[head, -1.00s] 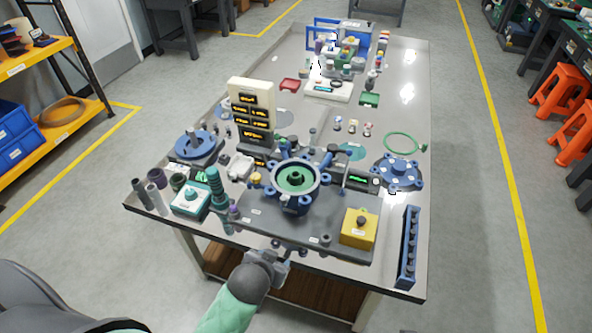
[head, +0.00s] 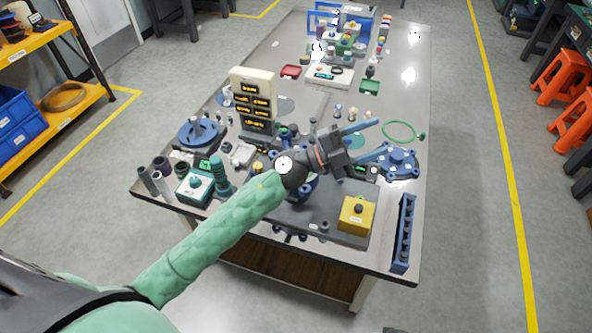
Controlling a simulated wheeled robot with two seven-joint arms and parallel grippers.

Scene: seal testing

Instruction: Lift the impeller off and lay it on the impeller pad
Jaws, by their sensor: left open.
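My left gripper (head: 381,137) is open and empty, its two blue-grey fingers pointing right above the middle of the bench. My left forearm comes in from the lower left and covers most of the blue pump housing (head: 302,192), whose lower part shows below the wrist. The impeller, seen earlier as a green disc inside the housing's ring, is now hidden behind my arm. My right gripper is not in view.
A blue flanged cover (head: 397,161) lies right of the fingers, with a green ring (head: 399,131) behind it. A cream display tower (head: 253,100) stands to the left. A yellow box (head: 356,215) and a blue rack (head: 403,233) stand at the front right.

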